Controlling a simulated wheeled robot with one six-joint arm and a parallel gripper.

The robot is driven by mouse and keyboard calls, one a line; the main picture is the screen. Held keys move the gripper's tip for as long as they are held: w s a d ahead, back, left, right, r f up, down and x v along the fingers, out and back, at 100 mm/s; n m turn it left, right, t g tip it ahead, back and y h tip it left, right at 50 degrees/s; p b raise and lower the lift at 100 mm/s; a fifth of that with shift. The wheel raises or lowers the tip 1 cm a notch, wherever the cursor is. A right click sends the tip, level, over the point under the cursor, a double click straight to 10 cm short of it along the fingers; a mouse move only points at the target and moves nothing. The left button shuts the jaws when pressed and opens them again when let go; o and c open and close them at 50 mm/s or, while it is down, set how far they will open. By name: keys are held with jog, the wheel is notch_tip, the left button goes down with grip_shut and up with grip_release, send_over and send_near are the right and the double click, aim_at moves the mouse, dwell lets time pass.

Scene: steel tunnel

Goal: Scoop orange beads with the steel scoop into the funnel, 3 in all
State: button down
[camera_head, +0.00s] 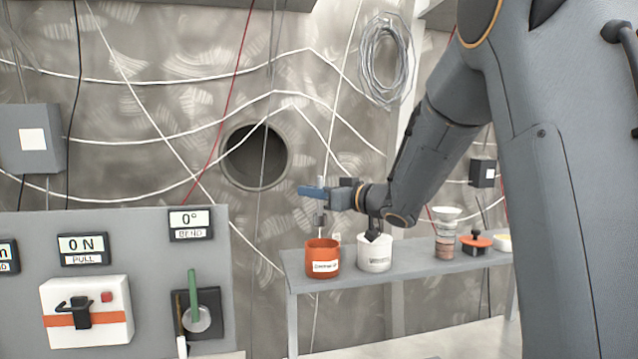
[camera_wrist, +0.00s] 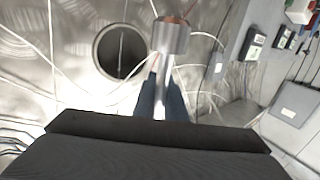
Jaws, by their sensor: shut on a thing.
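My gripper (camera_head: 308,191) has blue fingers and is shut on the steel scoop (camera_head: 320,220). The scoop hangs upright, its handle above the fingers and its small cup just above the orange pot (camera_head: 323,262). In the wrist view the gripper (camera_wrist: 160,85) holds the scoop (camera_wrist: 171,38), with an orange-brown patch at its rim; I cannot tell whether this is beads or something behind. The orange pot has a white label; its inside is hidden. A pale funnel (camera_head: 446,213) stands on a brownish banded holder at the shelf's right. No loose beads are visible.
A white labelled pot (camera_head: 374,255) stands right of the orange pot, under my wrist. An orange disc with a black knob (camera_head: 475,241) and a pale yellow dish (camera_head: 503,242) sit beyond the funnel on the grey shelf (camera_head: 410,273). A control panel (camera_head: 130,235) stands left.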

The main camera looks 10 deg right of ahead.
aim_at(322, 223)
jog(key=shift+s+f, duration=0.35)
jog(key=shift+s, duration=0.55)
jog(key=shift+f+b, duration=2.95)
jog(key=shift+f, duration=0.35)
jog(key=shift+r+p, duration=3.25)
jog(key=shift+r, duration=0.1)
